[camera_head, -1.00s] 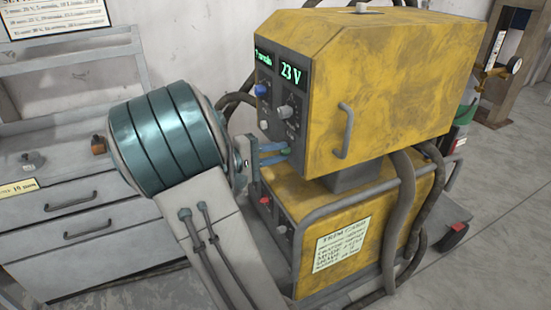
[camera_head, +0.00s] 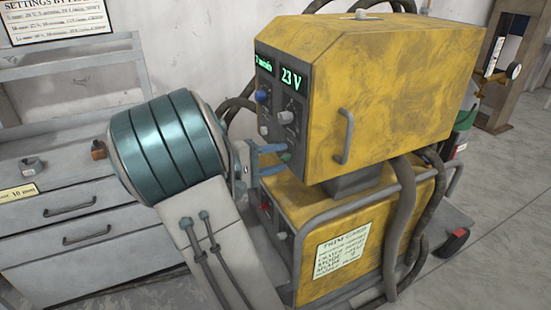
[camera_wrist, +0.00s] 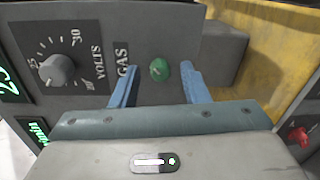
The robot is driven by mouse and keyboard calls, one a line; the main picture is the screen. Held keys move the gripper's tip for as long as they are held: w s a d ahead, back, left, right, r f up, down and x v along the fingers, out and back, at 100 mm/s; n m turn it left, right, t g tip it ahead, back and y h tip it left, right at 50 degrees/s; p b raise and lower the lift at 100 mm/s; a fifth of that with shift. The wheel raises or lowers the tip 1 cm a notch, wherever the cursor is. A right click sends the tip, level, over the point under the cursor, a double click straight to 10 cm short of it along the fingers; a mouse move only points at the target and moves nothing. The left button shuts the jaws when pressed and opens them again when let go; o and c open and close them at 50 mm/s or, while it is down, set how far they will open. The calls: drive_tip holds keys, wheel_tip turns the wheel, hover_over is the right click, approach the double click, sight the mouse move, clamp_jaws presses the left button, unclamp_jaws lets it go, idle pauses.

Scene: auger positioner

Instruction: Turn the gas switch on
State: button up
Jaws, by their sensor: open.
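The gas switch is a small green round knob (camera_wrist: 160,69) on the dark front panel, next to the GAS label (camera_wrist: 122,65). A bit of its green also shows in the head view (camera_head: 286,157), just beyond the fingertips. My gripper (camera_wrist: 157,72) has two blue fingers and is open. In the wrist view the fingers stand on either side of the knob, with a visible gap to it. Whether the tips reach level with the knob, I cannot tell. In the head view my gripper (camera_head: 282,158) points at the lower part of the panel.
The yellow machine (camera_head: 400,80) carries a volts dial (camera_wrist: 57,70) beside the gas switch, and a 23 V display (camera_head: 291,78). A red switch (camera_wrist: 298,137) sits on the lower yellow unit. A grey handle (camera_head: 345,135) and thick hoses (camera_head: 405,210) are at its side.

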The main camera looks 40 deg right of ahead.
drive_tip(key=v, duration=1.3)
drive_tip(key=shift+w+a+p, duration=0.15)
drive_tip(key=shift+a+p, duration=0.15)
